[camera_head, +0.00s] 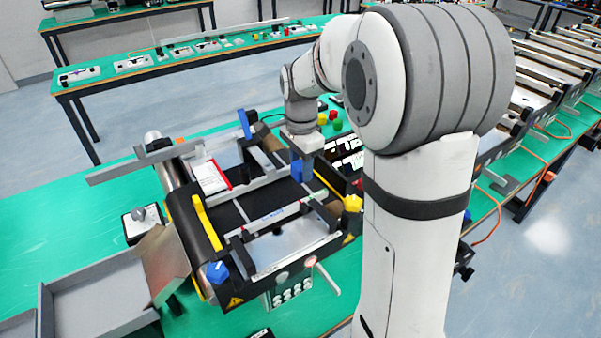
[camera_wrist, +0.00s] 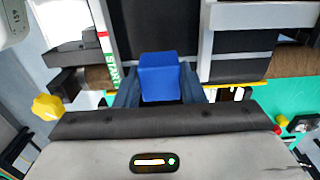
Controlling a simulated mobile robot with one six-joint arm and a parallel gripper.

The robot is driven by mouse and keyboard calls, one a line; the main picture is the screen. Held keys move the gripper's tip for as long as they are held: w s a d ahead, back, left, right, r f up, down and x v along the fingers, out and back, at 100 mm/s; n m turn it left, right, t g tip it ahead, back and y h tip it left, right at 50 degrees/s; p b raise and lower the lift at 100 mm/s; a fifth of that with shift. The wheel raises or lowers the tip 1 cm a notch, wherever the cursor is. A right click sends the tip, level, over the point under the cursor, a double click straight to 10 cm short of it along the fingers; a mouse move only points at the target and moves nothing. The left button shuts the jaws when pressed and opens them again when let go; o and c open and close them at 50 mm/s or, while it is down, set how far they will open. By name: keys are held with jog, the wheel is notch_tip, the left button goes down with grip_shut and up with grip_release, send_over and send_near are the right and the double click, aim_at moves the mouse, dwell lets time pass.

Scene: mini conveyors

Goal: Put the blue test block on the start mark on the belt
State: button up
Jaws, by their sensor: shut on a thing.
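The blue test block (camera_wrist: 160,80) is between the two fingers of my gripper (camera_wrist: 160,92) in the wrist view. In the head view the block (camera_head: 299,171) shows below my gripper (camera_head: 306,157), over the right part of the mini conveyor. The black belt (camera_wrist: 150,28) lies beyond the block in the wrist view. The green START mark (camera_wrist: 114,70) is to the left of the block, at the belt's side, with a red and white strip above it. I cannot tell whether the block touches the belt or is held just above it.
The conveyor frame has yellow (camera_head: 207,222) and blue (camera_head: 218,272) parts. A grey bin (camera_head: 95,290) stands at left on the green table (camera_head: 50,225). A yellow knob (camera_wrist: 47,106) is near my gripper's left side. Green table is clear at far left.

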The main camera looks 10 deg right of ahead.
jog(key=shift+s+f, duration=0.15)
jog(key=shift+f, duration=1.35)
jog(key=shift+d, duration=0.1)
jog(key=shift+f, duration=0.15)
jog(key=o, duration=1)
notch_tip(320, 180, up, 12)
jog(key=shift+r+b, duration=0.1)
jog(key=shift+b, duration=0.3)
jog(key=s+f+n+t, duration=0.1)
jog(key=s+f+n, duration=0.2)
jog(key=s+n, duration=0.4)
jog(key=s+f+n+t, duration=0.2)
jog(key=s+n, duration=0.5)
jog(key=s, duration=0.7)
jog(key=shift+s+a+f, duration=0.2)
jog(key=shift+s+f, duration=0.2)
jog(key=shift+f, duration=0.1)
